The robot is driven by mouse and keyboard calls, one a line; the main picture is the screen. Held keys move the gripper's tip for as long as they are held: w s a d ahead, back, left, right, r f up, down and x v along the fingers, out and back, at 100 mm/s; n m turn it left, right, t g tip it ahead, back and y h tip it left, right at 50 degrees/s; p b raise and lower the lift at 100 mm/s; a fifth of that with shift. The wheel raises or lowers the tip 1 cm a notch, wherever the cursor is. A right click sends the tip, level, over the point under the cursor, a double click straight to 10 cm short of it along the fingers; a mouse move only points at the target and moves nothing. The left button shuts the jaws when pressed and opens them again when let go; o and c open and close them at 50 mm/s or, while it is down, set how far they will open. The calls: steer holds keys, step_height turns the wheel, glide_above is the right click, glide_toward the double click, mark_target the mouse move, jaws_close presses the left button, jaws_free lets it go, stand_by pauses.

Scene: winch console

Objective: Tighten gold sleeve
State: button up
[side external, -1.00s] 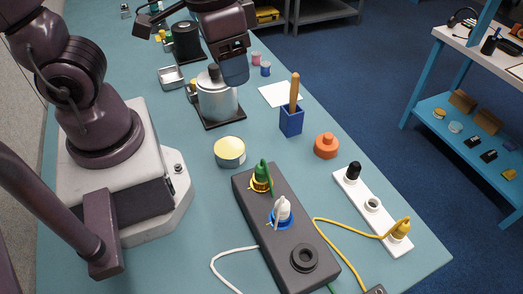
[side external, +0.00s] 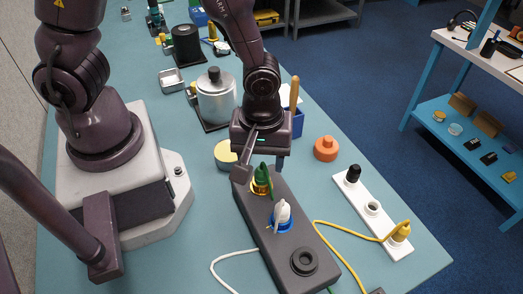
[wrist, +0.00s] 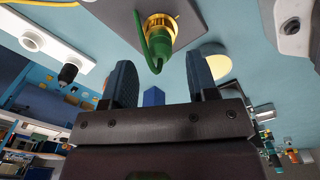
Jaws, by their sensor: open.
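The gold sleeve (side external: 260,189) is a ring around the base of a green plug (side external: 262,173) at the far end of the dark console box (side external: 295,232). In the wrist view the gold sleeve (wrist: 160,25) is at the top centre, with the green plug (wrist: 160,45) and its bent green cable in front. My gripper (side external: 278,162) is just behind that end of the box, partly hidden by its own body. In the wrist view my gripper (wrist: 162,82) has two blue-grey fingers spread apart, with nothing held between them. The sleeve appears beyond the fingertips, apart from them.
A white plug with a blue ring (side external: 281,216) and an empty black socket (side external: 303,259) share the box. A white strip (side external: 372,208) stands to the right. An orange knob (side external: 326,148), a yellow-topped tin (side external: 225,154) and a silver canister (side external: 215,100) stand nearby.

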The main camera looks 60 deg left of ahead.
mark_target(261, 169)
steer(key=shift+f, duration=2.8)
steer(key=c, duration=0.8)
steer(key=m, duration=0.6)
steer(key=m, duration=0.6)
